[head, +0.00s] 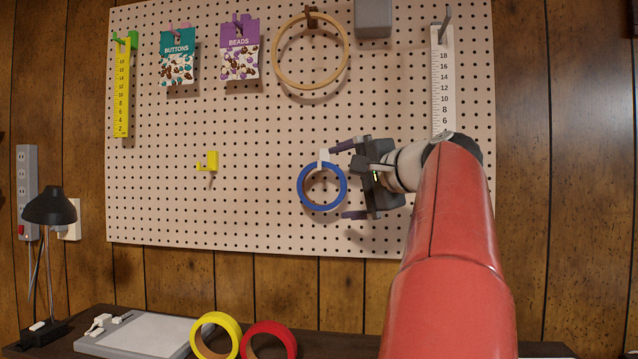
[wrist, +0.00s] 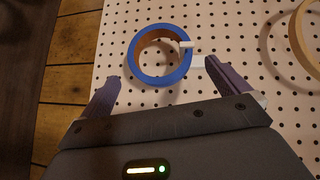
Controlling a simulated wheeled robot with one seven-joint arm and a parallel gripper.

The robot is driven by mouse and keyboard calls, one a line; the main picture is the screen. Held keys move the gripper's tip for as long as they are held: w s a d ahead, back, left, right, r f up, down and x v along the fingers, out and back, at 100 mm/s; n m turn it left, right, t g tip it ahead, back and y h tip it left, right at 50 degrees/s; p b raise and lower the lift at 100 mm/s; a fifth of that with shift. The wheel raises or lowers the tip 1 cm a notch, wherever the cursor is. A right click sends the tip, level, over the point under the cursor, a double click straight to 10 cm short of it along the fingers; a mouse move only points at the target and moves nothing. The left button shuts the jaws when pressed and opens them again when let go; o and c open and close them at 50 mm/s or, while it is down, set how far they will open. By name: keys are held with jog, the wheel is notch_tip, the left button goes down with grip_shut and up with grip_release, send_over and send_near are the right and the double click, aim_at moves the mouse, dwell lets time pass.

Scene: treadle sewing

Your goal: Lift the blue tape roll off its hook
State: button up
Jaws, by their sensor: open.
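The blue tape roll (head: 301,190) hangs on a white hook (head: 323,157) on the pegboard; the roll (wrist: 176,77) and the hook (wrist: 187,45) also show in the wrist view. My gripper (head: 346,180) is just right of the roll in the head view, its fingers open, one near the hook's height and one below the roll's lower edge. In the wrist view my gripper (wrist: 158,80) has its fingers spread on either side of the roll, with gaps visible. Nothing is held.
A yellow hook (head: 208,162) is empty to the left. A wooden hoop (head: 280,68) hangs above, and a white ruler (head: 443,85) hangs to the right. Yellow tape (head: 234,328) and red tape (head: 290,339) stand on the table below. Pegboard left of the roll is mostly clear.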

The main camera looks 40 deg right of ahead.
aim_at(321, 175)
jog(key=w, duration=0.5)
jog(key=w+f+p, duration=0.1)
jog(key=w, duration=0.1)
jog(key=shift+w+d, duration=0.1)
jog(key=shift+w, duration=0.2)
jog(key=c, duration=0.8)
jog(key=shift+r, duration=0.1)
jog(key=shift+r+p, duration=0.75)
jog(key=shift+r, duration=0.2)
jog(key=shift+s, duration=0.1)
